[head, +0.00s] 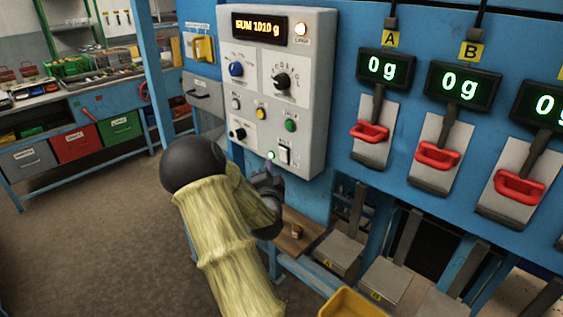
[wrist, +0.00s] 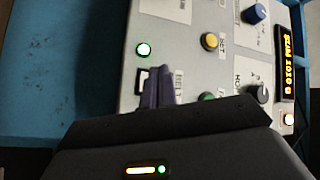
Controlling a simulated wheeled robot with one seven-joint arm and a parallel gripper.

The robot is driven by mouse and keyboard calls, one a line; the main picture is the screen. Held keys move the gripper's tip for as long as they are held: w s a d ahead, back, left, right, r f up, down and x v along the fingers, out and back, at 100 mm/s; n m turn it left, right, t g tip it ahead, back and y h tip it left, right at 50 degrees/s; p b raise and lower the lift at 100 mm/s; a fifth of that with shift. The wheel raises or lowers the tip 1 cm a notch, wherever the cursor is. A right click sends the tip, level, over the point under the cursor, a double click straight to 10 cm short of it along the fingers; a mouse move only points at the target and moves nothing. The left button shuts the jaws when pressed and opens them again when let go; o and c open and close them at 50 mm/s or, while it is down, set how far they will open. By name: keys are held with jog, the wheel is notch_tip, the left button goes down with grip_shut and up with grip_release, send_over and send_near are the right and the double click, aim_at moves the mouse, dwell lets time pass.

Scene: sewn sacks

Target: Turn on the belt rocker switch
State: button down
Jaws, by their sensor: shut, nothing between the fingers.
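In the head view my gripper (head: 268,178) is just below the panel's lower edge.
The panel also carries knobs, a yellow button (head: 261,114), a green button (head: 290,125) and a display (head: 260,28) reading SUM 1010 g. To the right are red-handled levers (head: 369,132) under scales reading 0 g. A yellow bin (head: 350,303) stands below.

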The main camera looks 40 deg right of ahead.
jog(key=a, duration=0.2)
jog(key=shift+s+a+r, duration=0.1)
jog(key=shift+a+r, duration=0.05)
jog(key=shift+a, duration=0.2)
dwell(0.4)
jog(key=s+a+f+n+g+y, duration=0.25)
jog(key=a+f+n+y, duration=0.2)
jog(key=a, duration=0.45)
jog(key=s+a+f+n+g+y, duration=0.1)
jog(key=a+f+n+g+y, duration=0.3)
jog(key=a, duration=0.5)
jog(key=s+a+n+g+y, duration=0.4)
jog(key=s+a+n, duration=0.8)
jog(key=s, duration=0.3)
jog(key=shift+s+a+r+g+y, duration=0.25)
jog(key=shift+a+g+y, duration=0.1)
jog(key=shift+a+g, duration=0.4)
